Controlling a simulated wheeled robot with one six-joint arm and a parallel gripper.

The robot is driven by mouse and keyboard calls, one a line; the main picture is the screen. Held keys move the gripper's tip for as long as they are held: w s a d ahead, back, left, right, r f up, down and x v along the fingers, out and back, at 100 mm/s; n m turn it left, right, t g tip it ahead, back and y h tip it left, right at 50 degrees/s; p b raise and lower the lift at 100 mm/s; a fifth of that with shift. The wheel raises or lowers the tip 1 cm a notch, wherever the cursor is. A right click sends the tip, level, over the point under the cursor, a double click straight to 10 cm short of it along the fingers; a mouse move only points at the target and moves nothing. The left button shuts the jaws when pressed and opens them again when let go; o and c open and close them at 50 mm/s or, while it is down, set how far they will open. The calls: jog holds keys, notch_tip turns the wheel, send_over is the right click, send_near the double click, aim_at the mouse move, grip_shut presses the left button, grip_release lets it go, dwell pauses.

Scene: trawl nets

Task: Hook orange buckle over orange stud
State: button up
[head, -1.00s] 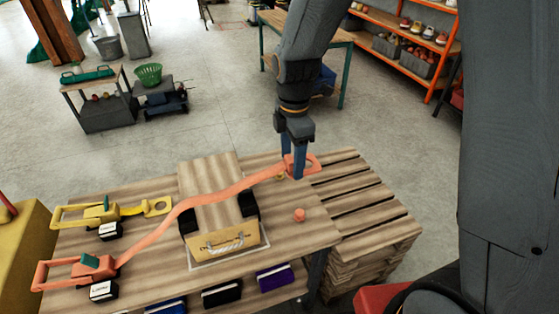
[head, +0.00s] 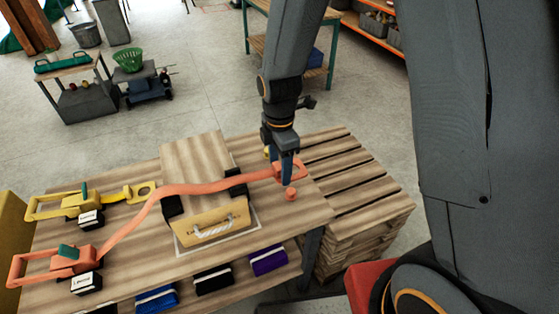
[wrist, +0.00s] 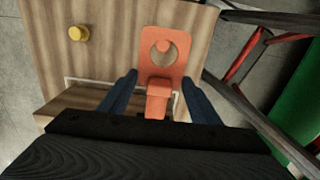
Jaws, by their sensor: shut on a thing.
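My gripper (head: 287,177) is shut on the orange buckle (head: 292,168) and holds it above the right part of the table. In the wrist view the buckle (wrist: 164,68) is a flat orange plate with a round hole, its narrow tab between my blue fingers (wrist: 158,95). The orange stud (head: 291,194) stands on the tabletop, apart from and just below the buckle in the head view.
The wooden case (head: 195,160) stands mid-table. A yellow stud (wrist: 78,33) is beside the buckle. A yellow ratchet strap (head: 85,203) lies at the left. Slatted boards (head: 350,175) adjoin the table's right side. Dark bundles (head: 213,278) sit on the lower shelf.

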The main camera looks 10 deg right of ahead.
notch_tip(320, 180, down, 12)
jog(key=b, duration=0.7)
jog(key=shift+f+b, duration=0.1)
jog(key=shift+b, duration=0.3)
jog(key=o, duration=1.2)
jog(key=shift+r+b, duration=0.6)
jog(key=shift+r, duration=3.3)
jog(key=s+d+r+m, duration=0.2)
jog(key=d+m, duration=0.2)
jog(key=m, duration=0.3)
jog(key=s+d+r+m, duration=0.2)
jog(key=s+d+m, duration=0.1)
jog(key=m, duration=0.4)
jog(key=s+d+r+m+t, duration=0.1)
jog(key=s+d+r+m, duration=0.1)
jog(key=d+m, duration=0.3)
jog(key=shift+s+d+m, duration=0.35)
jog(key=shift+d+m, duration=0.05)
jog(key=shift+m, duration=0.7)
